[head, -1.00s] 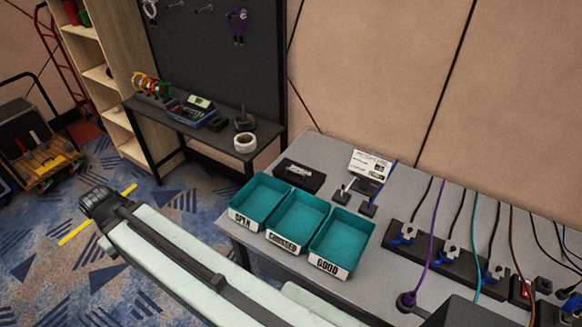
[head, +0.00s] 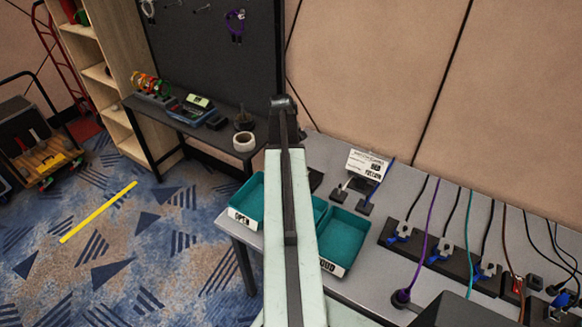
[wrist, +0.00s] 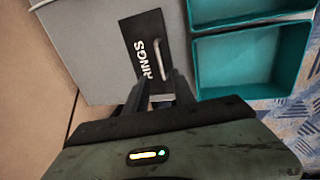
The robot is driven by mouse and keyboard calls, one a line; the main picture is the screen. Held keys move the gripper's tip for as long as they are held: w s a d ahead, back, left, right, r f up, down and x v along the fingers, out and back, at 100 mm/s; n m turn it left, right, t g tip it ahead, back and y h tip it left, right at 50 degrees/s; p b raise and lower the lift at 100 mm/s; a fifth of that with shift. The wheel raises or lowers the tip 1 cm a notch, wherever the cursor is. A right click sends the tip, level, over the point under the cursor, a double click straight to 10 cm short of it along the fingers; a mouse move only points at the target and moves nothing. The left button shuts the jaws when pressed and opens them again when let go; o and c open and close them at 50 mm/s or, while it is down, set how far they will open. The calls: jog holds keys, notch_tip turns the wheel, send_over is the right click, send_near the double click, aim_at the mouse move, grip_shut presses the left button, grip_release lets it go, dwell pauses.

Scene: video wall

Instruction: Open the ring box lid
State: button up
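The ring box (wrist: 132,40) is a black box with white lettering that reads RINGS and a thin silver bar handle (wrist: 166,50) on its lid. The lid looks shut. In the head view my arm hides most of the box, and only a dark bit (head: 315,180) shows beside the arm. My gripper (wrist: 160,86) shows in the wrist view, close to the near end of the box, with its two dark fingers apart. Nothing is visibly held. I cannot tell whether the fingertips touch the box.
Teal bins (head: 344,238) stand beside the box; two show in the wrist view, near one (wrist: 250,62). A white card (head: 368,163) stands behind. Cables in a black strip (head: 430,258) lie at right. The grey table (wrist: 92,50) is bare on the box's other side.

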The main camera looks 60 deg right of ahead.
jog(key=f+b, duration=0.2)
jog(key=d+f+b, duration=0.1)
jog(key=f+b, duration=0.4)
jog(key=f, duration=0.1)
jog(key=shift+d+b, duration=0.2)
jog(key=shift+b, duration=0.2)
jog(key=shift+r, duration=0.1)
grip_shut()
dwell(0.7)
